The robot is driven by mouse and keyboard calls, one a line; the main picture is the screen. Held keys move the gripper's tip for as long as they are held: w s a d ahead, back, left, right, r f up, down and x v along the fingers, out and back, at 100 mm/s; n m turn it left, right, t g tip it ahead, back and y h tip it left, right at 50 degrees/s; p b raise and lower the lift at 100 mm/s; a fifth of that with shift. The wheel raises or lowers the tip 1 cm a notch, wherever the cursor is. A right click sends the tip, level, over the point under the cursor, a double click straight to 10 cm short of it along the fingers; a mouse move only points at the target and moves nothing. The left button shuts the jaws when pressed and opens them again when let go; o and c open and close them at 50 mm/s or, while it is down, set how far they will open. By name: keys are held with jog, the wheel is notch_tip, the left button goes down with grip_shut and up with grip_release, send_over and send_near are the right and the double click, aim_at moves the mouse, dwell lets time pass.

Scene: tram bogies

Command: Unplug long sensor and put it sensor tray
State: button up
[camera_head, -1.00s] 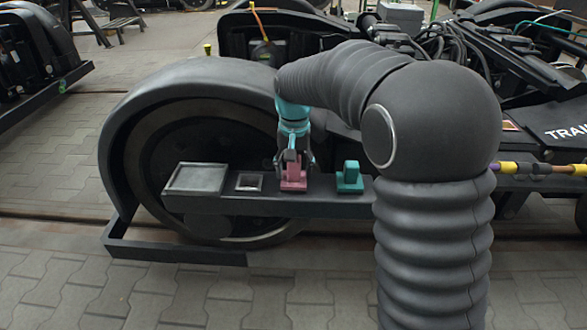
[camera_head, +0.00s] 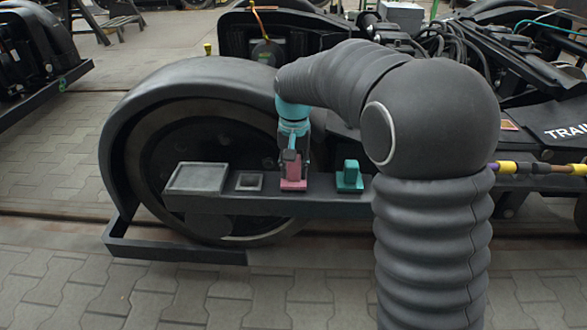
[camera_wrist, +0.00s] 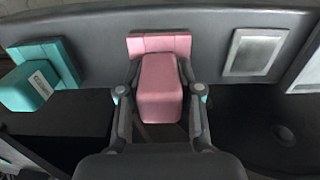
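A pink sensor (camera_head: 293,184), a block on a wider base, sits on the dark ledge in front of the wheel. In the wrist view the pink sensor (camera_wrist: 160,88) stands between my fingers, its base against the ledge. My gripper (camera_head: 295,160) reaches down over it. In the wrist view my gripper's fingertips (camera_wrist: 160,76) press close on both sides of the block. A teal sensor (camera_head: 349,178) stands to the right on the ledge; it also shows in the wrist view (camera_wrist: 40,80). A shallow grey tray (camera_head: 196,191) is at the ledge's left end.
A small empty square socket (camera_head: 249,182) lies between the tray and the pink sensor. The dark ledge (camera_head: 330,204) runs along the wheel cover (camera_head: 190,75). Cables and the bogie frame are behind my arm. The paved floor in front is clear.

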grip_shut()
jog(key=shift+r, duration=0.15)
jog(key=shift+r+p, duration=2.8)
jog(key=shift+r, duration=0.05)
